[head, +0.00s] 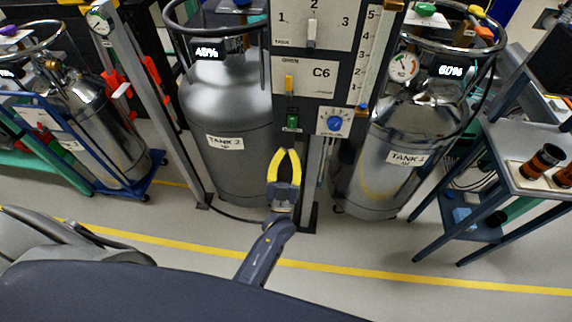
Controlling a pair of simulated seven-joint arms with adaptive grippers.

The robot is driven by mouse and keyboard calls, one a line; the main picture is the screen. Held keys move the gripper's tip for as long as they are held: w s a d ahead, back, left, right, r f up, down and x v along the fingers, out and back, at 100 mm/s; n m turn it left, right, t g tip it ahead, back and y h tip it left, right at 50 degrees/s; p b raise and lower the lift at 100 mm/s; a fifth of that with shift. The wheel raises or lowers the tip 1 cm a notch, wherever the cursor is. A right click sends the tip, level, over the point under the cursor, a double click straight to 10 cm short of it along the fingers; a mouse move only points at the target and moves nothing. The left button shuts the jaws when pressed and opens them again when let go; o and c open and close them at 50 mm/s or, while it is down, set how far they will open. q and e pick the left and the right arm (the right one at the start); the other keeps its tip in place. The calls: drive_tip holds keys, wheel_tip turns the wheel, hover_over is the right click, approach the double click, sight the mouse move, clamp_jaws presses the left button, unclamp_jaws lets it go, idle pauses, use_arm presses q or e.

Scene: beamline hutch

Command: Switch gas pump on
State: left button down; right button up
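The control panel (331,75) stands between two steel tanks. It carries a white lever (312,36) below the numbers 1, 2 and 3, and a yellow lever (289,83) on a plate marked C6. Below are a small green switch (292,122) and a blue dial knob (335,123). I cannot read which of them belongs to the gas pump. My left gripper (286,152) has yellow fingers with a gap between the tips. It is empty and appears just below the green switch; I see no clear contact. My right gripper is not in view.
TANK 2 (225,110) reads 48% on the left, and TANK 1 (385,160) reads 60% on the right. A blue cart (508,186) stands at the right, and another tank (105,130) on a blue trolley at the left. The floor in front of the yellow line (400,273) is clear.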

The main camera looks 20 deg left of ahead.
use_arm(q)
drive_tip(key=shift+w+a+r, duration=0.2)
drive_tip(key=shift+w+r, duration=0.1)
drive_tip(key=shift+w, duration=0.8)
drive_tip(key=shift+w+a+r, duration=0.2)
drive_tip(key=shift+w+r, duration=0.05)
drive_tip(key=shift+w, duration=0.85)
drive_tip(key=shift+w+a+r, duration=0.2)
drive_tip(key=shift+w+r, duration=0.1)
drive_tip(key=shift+w, duration=0.8)
drive_tip(key=shift+w+f, duration=0.2)
drive_tip(key=shift+w, duration=0.3)
drive_tip(key=shift+w+f, duration=0.15)
drive_tip(key=shift+f, duration=0.1)
approach(292, 123)
drive_tip(key=v, duration=0.6)
drive_tip(key=shift+w+f, duration=0.15)
